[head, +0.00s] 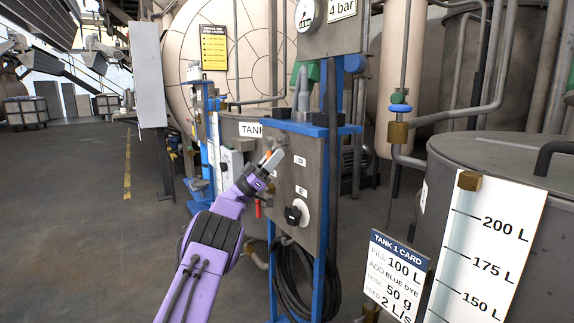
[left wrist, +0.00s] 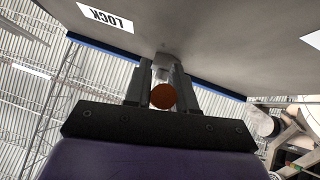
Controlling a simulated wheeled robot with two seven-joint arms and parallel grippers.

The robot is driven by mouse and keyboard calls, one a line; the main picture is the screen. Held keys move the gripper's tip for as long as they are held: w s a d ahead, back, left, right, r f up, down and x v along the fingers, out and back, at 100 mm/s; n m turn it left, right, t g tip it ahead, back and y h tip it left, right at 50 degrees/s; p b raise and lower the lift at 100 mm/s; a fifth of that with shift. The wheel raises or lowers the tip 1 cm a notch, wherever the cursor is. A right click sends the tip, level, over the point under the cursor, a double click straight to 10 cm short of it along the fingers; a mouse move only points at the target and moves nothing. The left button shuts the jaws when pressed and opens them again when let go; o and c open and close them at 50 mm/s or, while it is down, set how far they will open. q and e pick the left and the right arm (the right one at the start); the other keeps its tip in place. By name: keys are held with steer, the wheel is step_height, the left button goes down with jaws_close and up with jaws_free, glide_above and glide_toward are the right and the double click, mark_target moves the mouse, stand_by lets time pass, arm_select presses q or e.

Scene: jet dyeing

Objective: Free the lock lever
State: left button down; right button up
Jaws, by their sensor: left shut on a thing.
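My left gripper (head: 270,161) reaches up from the bottom to the grey control panel (head: 310,172) in the head view. In the left wrist view its two dark fingers (left wrist: 163,88) are shut on the lock lever, whose round orange-brown end (left wrist: 163,96) shows between them. Beyond it, a grey part of the lever meets the panel. A white LOCK label (left wrist: 105,17) is on the panel, upside down in this view. In the head view the fingers hide most of the lever, so its angle is hard to tell. My right gripper is not in view.
A black knob on a white plate (head: 294,214) sits below the gripper on the panel. A blue frame (head: 318,285) with hanging dark hoses carries the panel. A Tank 1 card (head: 396,275) and a litre scale (head: 490,250) stand right. The floor at left is open.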

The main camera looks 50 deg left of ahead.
arm_select(q)
steer(key=shift+a+m, duration=0.1)
steer(key=shift+m, duration=0.2)
steer(key=c, duration=1)
jaws_free()
steer(key=shift+c, duration=0.2)
steer(key=b+v, duration=0.1)
steer(key=v, duration=0.9)
steer(key=shift+s+a+f, duration=0.15)
steer(key=shift+s, duration=0.05)
